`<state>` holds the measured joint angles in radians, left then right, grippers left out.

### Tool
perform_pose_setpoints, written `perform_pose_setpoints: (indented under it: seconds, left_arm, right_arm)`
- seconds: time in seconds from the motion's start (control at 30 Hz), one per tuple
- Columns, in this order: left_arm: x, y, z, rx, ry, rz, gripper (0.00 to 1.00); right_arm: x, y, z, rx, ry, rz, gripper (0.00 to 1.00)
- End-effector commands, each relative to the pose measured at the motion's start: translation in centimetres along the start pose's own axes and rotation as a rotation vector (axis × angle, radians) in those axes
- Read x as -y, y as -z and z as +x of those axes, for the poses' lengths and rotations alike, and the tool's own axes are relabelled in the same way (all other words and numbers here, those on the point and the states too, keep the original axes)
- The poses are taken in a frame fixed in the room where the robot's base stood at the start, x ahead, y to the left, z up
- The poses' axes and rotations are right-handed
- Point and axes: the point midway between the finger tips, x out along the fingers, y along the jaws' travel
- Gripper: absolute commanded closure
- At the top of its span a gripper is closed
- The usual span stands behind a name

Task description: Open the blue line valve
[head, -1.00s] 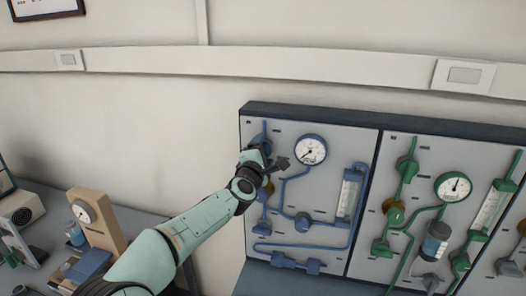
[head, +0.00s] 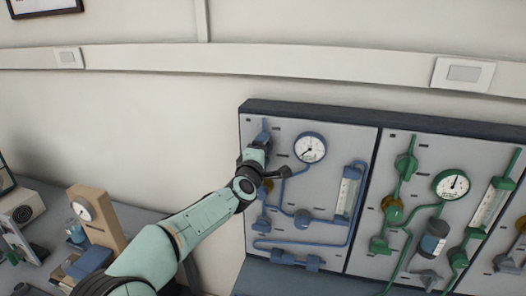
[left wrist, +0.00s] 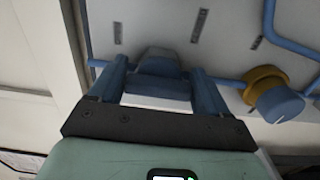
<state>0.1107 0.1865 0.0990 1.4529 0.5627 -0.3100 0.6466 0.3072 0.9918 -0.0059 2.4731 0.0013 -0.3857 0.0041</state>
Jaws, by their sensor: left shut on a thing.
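The blue line runs over the left panel (head: 335,245) in the head view. My left gripper (head: 258,146) is at the upper left of this panel, over a blue valve (head: 263,136) that it partly hides. In the left wrist view a blue-grey valve handle (left wrist: 160,72) sits between the two fingers of my left gripper (left wrist: 160,85), which is shut on it. A blue pipe runs out on both sides of this valve. A blue knob with a brass collar (left wrist: 272,98) is to the right, apart from the fingers. My right gripper is in neither view.
A blue-rimmed gauge (head: 310,148) and a flow tube (head: 347,192) are to the right of my gripper. A green line panel (head: 405,160) adjoins on the right. A bench with a wooden gauge stand (head: 97,225) is at lower left.

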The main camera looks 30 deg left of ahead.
Motion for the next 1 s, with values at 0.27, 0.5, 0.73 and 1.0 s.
perform_pose_setpoints:
  seconds: [0.27,0.5,0.73,1.0]
  left_arm:
    - [-0.1,0.0,0.0,-0.001,-0.002,0.003,0.02]
    - [0.0,0.0,-0.4,0.0,-0.001,0.002,0.02]
    - [0.1,0.0,-4.1,0.001,-0.002,0.002,0.02]
    - [0.0,0.1,-10.1,0.0,-0.003,0.002,0.02]
  right_arm:
    - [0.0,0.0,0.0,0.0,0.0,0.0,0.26]
    - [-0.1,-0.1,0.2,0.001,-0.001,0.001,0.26]
    - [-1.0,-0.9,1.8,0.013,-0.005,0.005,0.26]
    - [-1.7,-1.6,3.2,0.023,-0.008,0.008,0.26]
